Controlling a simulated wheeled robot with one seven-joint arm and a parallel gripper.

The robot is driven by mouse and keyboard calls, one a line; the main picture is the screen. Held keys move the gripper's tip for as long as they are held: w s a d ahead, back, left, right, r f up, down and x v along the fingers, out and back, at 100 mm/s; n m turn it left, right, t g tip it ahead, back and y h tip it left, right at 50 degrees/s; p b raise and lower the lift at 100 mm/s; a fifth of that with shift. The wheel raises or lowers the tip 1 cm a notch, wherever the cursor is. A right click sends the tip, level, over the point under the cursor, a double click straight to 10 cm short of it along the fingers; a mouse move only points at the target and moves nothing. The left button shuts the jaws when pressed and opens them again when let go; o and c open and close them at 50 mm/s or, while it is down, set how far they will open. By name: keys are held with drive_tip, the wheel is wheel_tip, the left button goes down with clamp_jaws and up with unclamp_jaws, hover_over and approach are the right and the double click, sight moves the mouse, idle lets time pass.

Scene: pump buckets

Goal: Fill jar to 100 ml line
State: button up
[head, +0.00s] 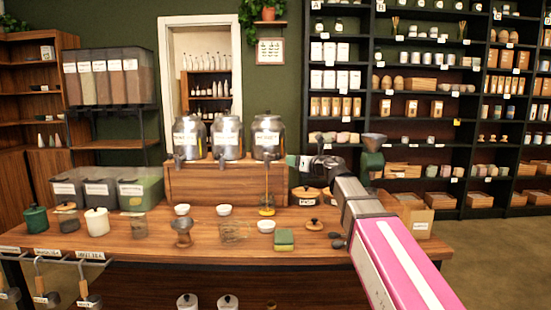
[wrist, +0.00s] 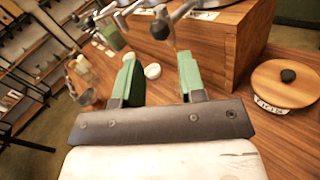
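The jar's marks are too small to read. My gripper (head: 293,161) is to the right of that spigot, above the jar's height. In the wrist view, its two green fingers (wrist: 158,75) are apart with nothing held. A spigot (wrist: 162,25) shows beyond the fingertips. I cannot make out the jar in the wrist view.
The wooden box (head: 215,185) stands close behind. A lidded pot (wrist: 285,84) is to the right. The counter's front right is mostly clear.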

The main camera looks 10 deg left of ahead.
sight(280, 157)
drive_tip(key=x, duration=1)
clamp_jaws()
